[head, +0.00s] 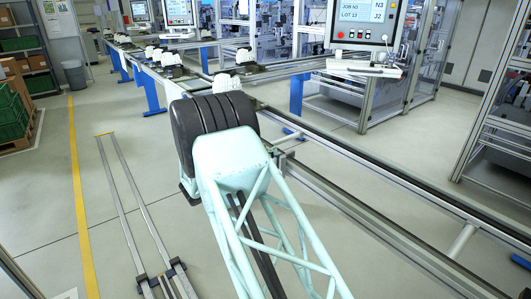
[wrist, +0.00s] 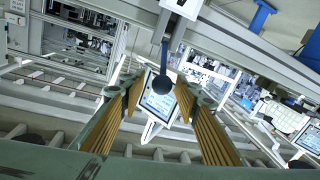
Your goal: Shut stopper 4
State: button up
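In the wrist view a lever with a dark stem and a round black knob (wrist: 163,84) hangs from the grey rail, below a white label plate (wrist: 182,7) whose print is cut off. I cannot read whether it is stopper 4. My gripper (wrist: 159,92) is open, with ridged orange pads on both fingers. The knob shows between the fingertips, with nothing held; whether it lies within their reach I cannot tell. In the head view my arm hides my gripper and the lever.
A conveyor line (head: 345,160) runs from back left to front right, with several white-topped units (head: 171,59) along it. A screen panel (head: 364,22) stands at the back right. A floor rail (head: 140,205) and a yellow line (head: 80,200) lie left; the floor beyond is open.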

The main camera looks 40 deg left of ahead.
jog(key=shift+s+a+f, duration=0.1)
jog(key=shift+s, duration=0.1)
jog(key=s, duration=1.1)
jog(key=shift+s+a, duration=0.35)
jog(key=shift+a, duration=0.05)
dwell(0.6)
